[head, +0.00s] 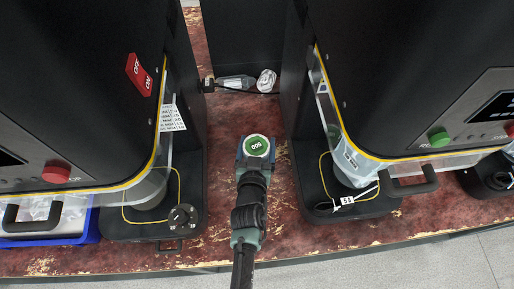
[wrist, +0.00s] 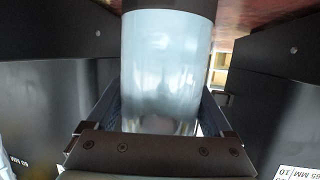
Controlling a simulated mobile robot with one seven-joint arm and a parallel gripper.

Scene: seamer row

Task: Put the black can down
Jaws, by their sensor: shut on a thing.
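My gripper (head: 256,157) is shut on a can (head: 256,145) between the two seamers, over the red worn worktop (head: 222,120). In the head view the can shows a round green top with a white rim and the marking "500". In the wrist view the same can (wrist: 162,65) is a pale silvery-grey cylinder with a dark band at the top edge of the picture; my gripper's fingers (wrist: 162,110) stand on both sides of it. I see no wholly black can. Whether the held can touches the worktop I cannot tell.
A black seamer with a red switch (head: 140,75) stands on the left, another with a green button (head: 438,137) on the right. A clear bottle (head: 235,82) and a white crumpled thing (head: 266,80) lie at the back. Worktop shows bare around the can; its front edge is near.

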